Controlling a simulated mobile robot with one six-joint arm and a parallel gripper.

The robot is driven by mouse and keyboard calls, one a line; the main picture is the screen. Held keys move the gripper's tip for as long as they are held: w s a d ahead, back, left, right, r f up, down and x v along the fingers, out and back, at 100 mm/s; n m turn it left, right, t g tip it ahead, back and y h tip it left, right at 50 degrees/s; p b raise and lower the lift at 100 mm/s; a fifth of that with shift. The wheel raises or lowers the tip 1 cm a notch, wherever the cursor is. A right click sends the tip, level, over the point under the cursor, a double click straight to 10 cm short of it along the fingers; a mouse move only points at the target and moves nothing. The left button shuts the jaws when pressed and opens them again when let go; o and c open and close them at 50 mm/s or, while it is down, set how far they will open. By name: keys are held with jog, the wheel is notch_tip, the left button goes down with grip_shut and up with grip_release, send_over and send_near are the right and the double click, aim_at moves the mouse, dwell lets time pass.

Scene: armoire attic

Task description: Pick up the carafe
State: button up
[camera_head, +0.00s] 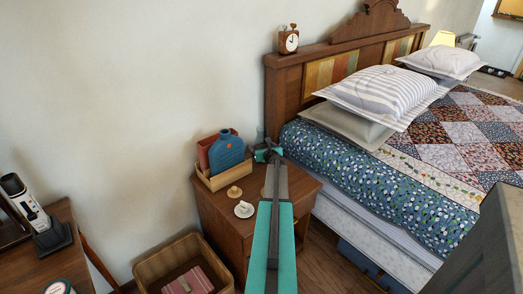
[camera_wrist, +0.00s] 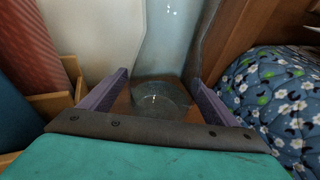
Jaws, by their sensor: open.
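The carafe is clear glass and stands upright on the wooden nightstand (camera_head: 228,222). In the wrist view the carafe (camera_wrist: 168,50) rises ahead of my gripper (camera_wrist: 160,77), its round base showing between the two purple fingers. The fingers are open, one on each side of it, with visible gaps; I cannot tell how far it sits between them. The top of the carafe is cut off in the wrist view. In the head view my gripper (camera_head: 267,151) is at the back of the nightstand and hides most of the carafe (camera_head: 260,134).
A wooden box (camera_head: 221,180) holding a blue bottle (camera_head: 226,151) and a red item stands left of my gripper. A cup (camera_head: 244,209) and a small tan object (camera_head: 234,191) are in front. The bed (camera_head: 350,176) with its headboard is close on the right.

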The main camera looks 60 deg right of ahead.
aim_at(261, 129)
jog(key=shift+x, duration=1.05)
jog(key=shift+c, duration=0.2)
jog(key=c, duration=1.7)
jog(key=shift+r, duration=0.3)
jog(key=shift+r+p, duration=1.05)
jog(key=shift+r, duration=3.65)
